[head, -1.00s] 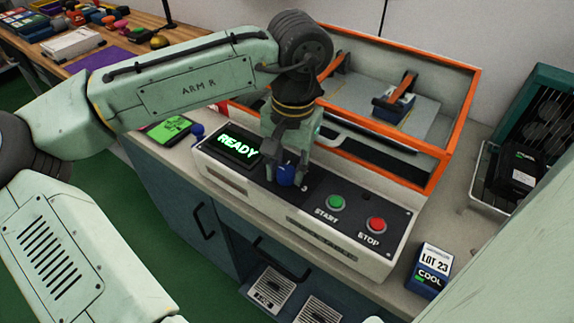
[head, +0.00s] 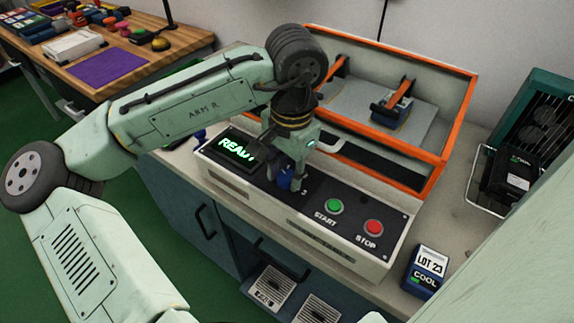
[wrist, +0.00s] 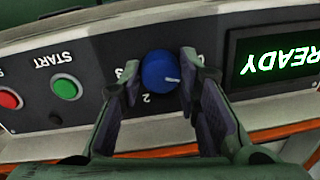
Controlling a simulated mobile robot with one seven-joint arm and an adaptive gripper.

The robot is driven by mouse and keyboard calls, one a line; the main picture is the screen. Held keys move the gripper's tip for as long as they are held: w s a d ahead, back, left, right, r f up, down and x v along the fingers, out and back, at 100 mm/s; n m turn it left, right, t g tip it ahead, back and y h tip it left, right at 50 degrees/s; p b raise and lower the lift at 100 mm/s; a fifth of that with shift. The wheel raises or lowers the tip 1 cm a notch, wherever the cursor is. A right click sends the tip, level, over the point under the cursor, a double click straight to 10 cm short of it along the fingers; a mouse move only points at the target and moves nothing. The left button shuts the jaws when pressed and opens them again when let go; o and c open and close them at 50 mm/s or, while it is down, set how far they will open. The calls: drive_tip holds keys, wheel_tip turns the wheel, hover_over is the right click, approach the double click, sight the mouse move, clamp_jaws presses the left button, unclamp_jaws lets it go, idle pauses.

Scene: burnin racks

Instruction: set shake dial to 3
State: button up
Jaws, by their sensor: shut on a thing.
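The blue shake dial (wrist: 158,72) sits on the dark control panel, and its white pointer line faces right and slightly down in the wrist view. A "2" shows below it and a partly covered "3" to its left. My gripper (wrist: 160,66) is shut on the dial, one finger on either side.
A green START button (head: 334,206) and red STOP button (head: 373,228) are right of the dial. A lit READY screen (head: 238,150) is on its left, partly covered by my arm in the head view. Behind stands an orange-framed clear enclosure (head: 440,150). A LOT 23 box (head: 426,272) is at the right.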

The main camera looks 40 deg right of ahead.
drive_tip(key=m+p, duration=0.1)
drive_tip(key=m, duration=0.2)
drive_tip(key=shift+m, duration=0.4)
drive_tip(key=m, duration=0.3)
drive_tip(key=shift+h, duration=0.3)
drive_tip(key=m, duration=0.4)
drive_tip(key=shift+a, duration=0.1)
drive_tip(key=m, duration=0.3)
drive_tip(key=shift+m, duration=0.4)
drive_tip(key=m, duration=0.3)
drive_tip(key=shift+m+g, duration=0.3)
drive_tip(key=m, duration=0.3)
drive_tip(key=shift+w+m, duration=0.1)
drive_tip(key=shift+m, duration=0.2)
drive_tip(key=m, duration=0.7)
drive_tip(key=shift+f+g, duration=0.1)
drive_tip(key=shift+g, duration=0.3)
